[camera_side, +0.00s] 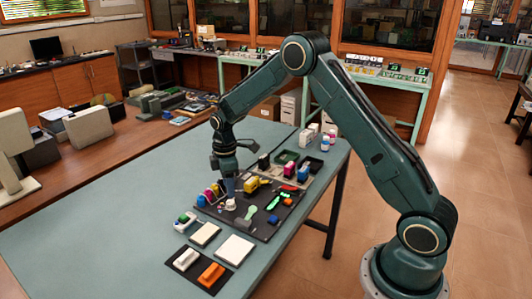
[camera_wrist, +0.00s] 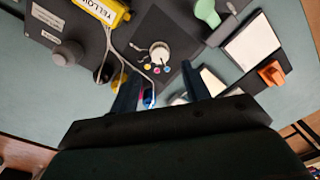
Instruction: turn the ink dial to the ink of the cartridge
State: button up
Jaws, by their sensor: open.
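The ink dial is a white round knob (camera_wrist: 160,51) on a dark plate, with yellow, magenta and blue dots along its near side. In the side view it is a small white knob (camera_side: 230,204) on the dark board. The yellow cartridge (camera_wrist: 101,11) lies left of the dial and bears the word YELLOW; it also shows in the side view (camera_side: 252,184). My gripper (camera_wrist: 159,72) is open, its two dark fingers on either side of the dial in the picture. In the side view my gripper (camera_side: 229,190) points down just above the dial, apparently without touching it.
A grey knob (camera_wrist: 68,53) and thin pale cables lie near the cartridge. A green handle (camera_side: 247,215), coloured cartridges (camera_side: 210,193), white pads (camera_side: 235,249) and an orange block (camera_side: 211,274) surround the work. The teal table's left part (camera_side: 90,225) is clear.

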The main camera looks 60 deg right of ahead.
aim_at(230, 202)
jog(key=shift+f, duration=2.8)
jog(key=c, duration=1)
